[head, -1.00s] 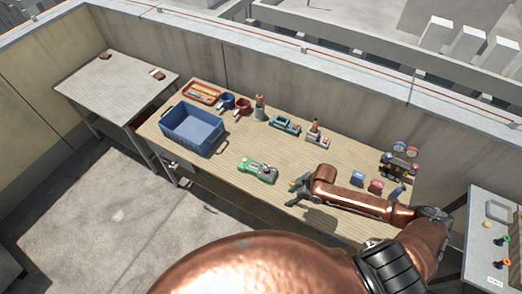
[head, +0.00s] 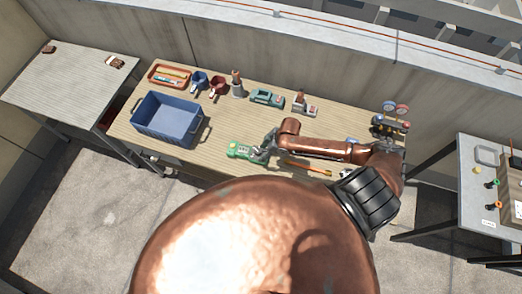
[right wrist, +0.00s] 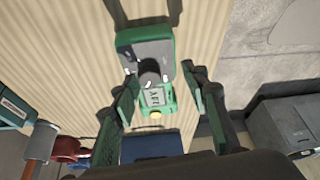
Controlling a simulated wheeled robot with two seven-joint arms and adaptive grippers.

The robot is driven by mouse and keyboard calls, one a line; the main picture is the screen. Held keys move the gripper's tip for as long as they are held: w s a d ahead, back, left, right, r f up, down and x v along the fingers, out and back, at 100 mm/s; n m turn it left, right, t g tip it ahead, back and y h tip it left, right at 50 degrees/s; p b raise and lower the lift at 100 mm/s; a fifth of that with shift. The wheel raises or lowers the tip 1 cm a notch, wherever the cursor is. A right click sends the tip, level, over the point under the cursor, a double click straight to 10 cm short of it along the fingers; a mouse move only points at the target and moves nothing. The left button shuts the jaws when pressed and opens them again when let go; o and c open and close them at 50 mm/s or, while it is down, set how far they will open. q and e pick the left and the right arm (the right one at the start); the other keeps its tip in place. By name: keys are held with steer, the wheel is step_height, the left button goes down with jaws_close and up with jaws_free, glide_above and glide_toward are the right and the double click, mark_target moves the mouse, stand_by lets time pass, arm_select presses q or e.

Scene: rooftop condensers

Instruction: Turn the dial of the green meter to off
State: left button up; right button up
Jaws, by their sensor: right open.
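The green meter (head: 239,150) lies on the wooden-topped workbench near its front edge. In the right wrist view the green meter (right wrist: 162,46) shows a grey face, a dark round dial (right wrist: 150,77) with white marks around it, and a small screen with a yellow button below. My right gripper (head: 265,150) is at the right side of the meter. In the right wrist view its two green-padded fingers (right wrist: 163,82) are spread apart on either side of the meter's dial and screen, with nothing between them held. The dial's exact setting is too small to read. My left gripper is not in view.
A blue bin (head: 152,132) stands left of the meter. A teal device (head: 267,98), cups, a red tray (head: 169,75) and a gauge set (head: 391,118) line the back. An orange-handled tool (head: 306,168) lies near the front edge, under my right arm. A grey table (head: 60,78) is at left.

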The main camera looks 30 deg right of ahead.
mark_target(258, 151)
steer(key=shift+w+a+f, duration=0.15)
steer(key=shift+w+f, duration=0.25)
steer(key=shift+w, duration=0.15)
steer(key=shift+w+a+f, duration=0.15)
steer(key=shift+w+f, duration=0.25)
steer(key=shift+w, duration=0.1)
steer(key=shift+w+f, duration=0.4)
steer(key=shift+w, duration=0.2)
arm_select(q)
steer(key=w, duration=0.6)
arm_select(e)
steer(key=shift+c, duration=0.6)
steer(key=shift+s+d+r, duration=0.1)
steer(key=shift+s+r, duration=0.15)
steer(key=shift+s, duration=0.35)
steer(key=c, duration=0.3)
steer(key=shift+w+f, duration=0.25)
steer(key=shift+w, duration=0.15)
steer(key=c, duration=0.3)
steer(key=shift+c, duration=1.6)
steer(key=shift+r, duration=0.1)
jaws_close()
steer(key=shift+n, duration=0.5)
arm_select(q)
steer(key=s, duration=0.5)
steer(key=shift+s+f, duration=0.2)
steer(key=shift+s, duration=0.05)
arm_select(e)
steer(key=shift+g, duration=0.3)
